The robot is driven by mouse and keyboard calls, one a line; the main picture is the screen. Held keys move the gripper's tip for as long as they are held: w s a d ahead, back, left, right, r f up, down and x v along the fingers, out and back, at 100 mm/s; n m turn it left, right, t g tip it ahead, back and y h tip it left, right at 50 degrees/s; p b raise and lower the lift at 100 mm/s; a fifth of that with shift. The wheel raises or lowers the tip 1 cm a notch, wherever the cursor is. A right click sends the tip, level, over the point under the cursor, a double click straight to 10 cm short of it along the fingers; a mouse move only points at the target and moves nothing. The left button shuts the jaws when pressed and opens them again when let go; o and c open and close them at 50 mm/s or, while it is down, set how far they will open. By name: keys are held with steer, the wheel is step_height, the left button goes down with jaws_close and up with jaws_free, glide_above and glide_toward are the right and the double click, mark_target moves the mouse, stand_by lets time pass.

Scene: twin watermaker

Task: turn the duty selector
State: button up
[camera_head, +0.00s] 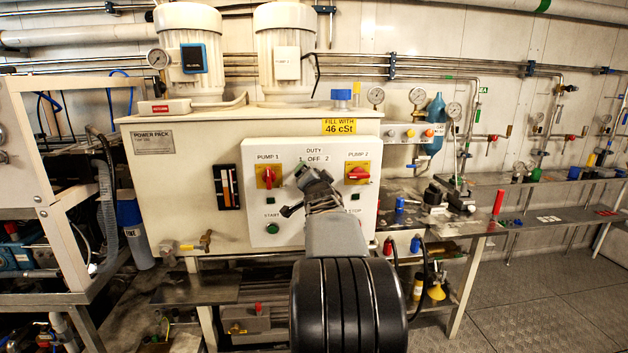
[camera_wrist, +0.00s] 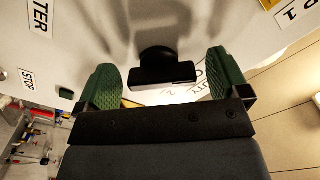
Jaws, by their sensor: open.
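The duty selector is a black knob with a bar-shaped handle (camera_wrist: 163,76), seen in the wrist view against the white panel. My gripper (camera_wrist: 164,84) is open, with one green finger pad on each side of the knob. A gap shows between each pad and the handle, so neither appears to touch it. In the head view my gripper (camera_head: 306,187) is in front of the control panel (camera_head: 262,208), just below the DUTY, OFF and 2 lettering, and hides the selector there. Which position the knob points to cannot be told.
A red PUMP 1 switch (camera_head: 268,175) and a red PUMP 2 switch (camera_head: 358,174) flank my gripper. A green button (camera_head: 272,228) is below left. Two white motors (camera_head: 190,50) top the power pack. A bench (camera_head: 455,226) with small items stands to the right.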

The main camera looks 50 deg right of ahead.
steer(key=v, duration=1.3)
steer(key=shift+s+a, duration=0.25)
steer(key=shift+s, duration=0.05)
